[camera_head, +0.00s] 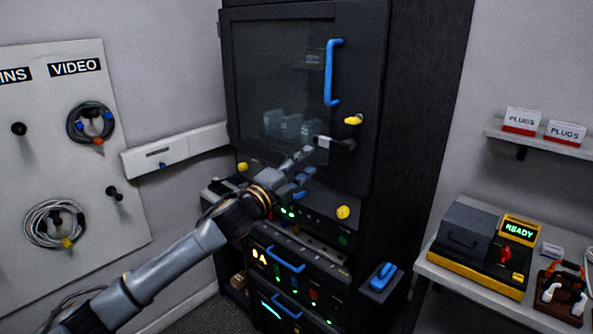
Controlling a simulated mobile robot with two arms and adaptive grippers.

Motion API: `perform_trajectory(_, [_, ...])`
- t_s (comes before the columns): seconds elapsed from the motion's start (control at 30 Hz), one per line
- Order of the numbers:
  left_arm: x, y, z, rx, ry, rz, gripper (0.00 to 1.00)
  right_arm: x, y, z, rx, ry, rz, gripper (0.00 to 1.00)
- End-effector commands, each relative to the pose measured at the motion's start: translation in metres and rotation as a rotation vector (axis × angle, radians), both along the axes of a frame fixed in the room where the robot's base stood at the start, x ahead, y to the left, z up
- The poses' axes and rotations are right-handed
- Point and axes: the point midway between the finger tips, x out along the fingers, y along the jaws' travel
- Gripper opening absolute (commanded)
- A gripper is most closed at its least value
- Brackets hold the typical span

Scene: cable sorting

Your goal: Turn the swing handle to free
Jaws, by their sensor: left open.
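A dark cabinet (365,75) with a glass-fronted door (285,70) stands in the middle. A short black lever with a pale end, which looks like the swing handle (342,145), sits low on the door's right side and lies roughly level. A yellow knob or key (353,120) is just above it. My left gripper (306,163) is open, just left of and below the lever's pale end. I cannot tell whether they touch. No marking for free is readable. My right gripper is out of view.
A blue door handle (331,72) is above the lever. Below are rack units with blue handles (286,260) and a yellow knob (343,212). At the left is a cable pegboard (95,170); at the right, a bench (475,292) with a READY display (519,230).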

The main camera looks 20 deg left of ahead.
Motion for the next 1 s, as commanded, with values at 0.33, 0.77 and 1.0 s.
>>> perform_trajectory(0.33, [-0.028, 0.01, -0.006, 0.0, 0.0, 0.0, 0.43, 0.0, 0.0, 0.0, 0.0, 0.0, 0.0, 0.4])
perform_trajectory(0.77, [-0.029, 0.01, -0.006, -0.001, -0.001, -0.001, 0.43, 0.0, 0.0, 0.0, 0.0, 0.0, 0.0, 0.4])
perform_trajectory(1.0, [-0.015, 0.024, -0.063, -0.079, 0.105, 0.039, 0.43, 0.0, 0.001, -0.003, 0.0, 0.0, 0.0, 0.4])
